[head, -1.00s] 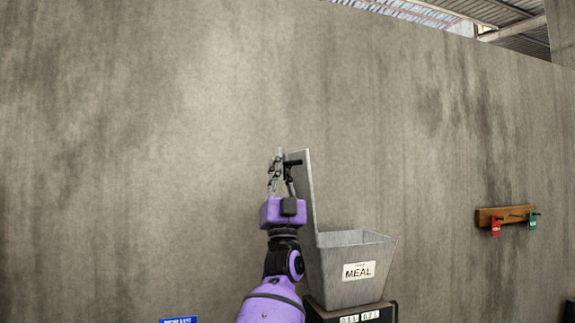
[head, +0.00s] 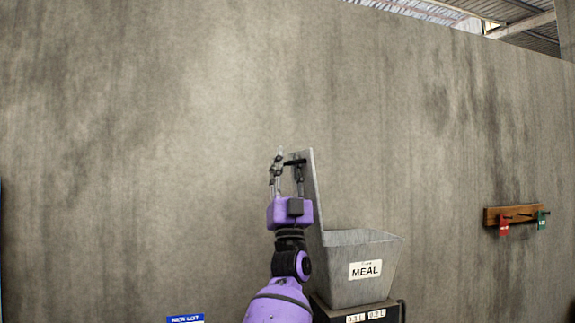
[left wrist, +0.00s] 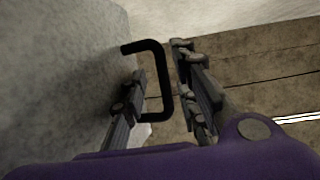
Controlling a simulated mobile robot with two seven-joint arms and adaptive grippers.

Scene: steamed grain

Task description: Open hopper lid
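The grey metal hopper (head: 345,283) carries a MEAL label. Its lid (head: 314,190) stands upright, swung open at the hopper's left side. The lid's black handle (head: 293,162) sticks out to the left near its top; it also shows in the left wrist view (left wrist: 160,82). My left gripper (head: 287,168) is at this handle. In the left wrist view my left gripper (left wrist: 160,75) has its fingers apart, one on each side of the handle's bar, with gaps visible. My right gripper is not in view.
The hopper sits on a dark base (head: 358,314) with small number labels. A wooden rack (head: 514,215) with a red and a green tag hangs on the concrete wall (head: 150,130) at the right. A blue sign (head: 185,319) shows at the bottom edge.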

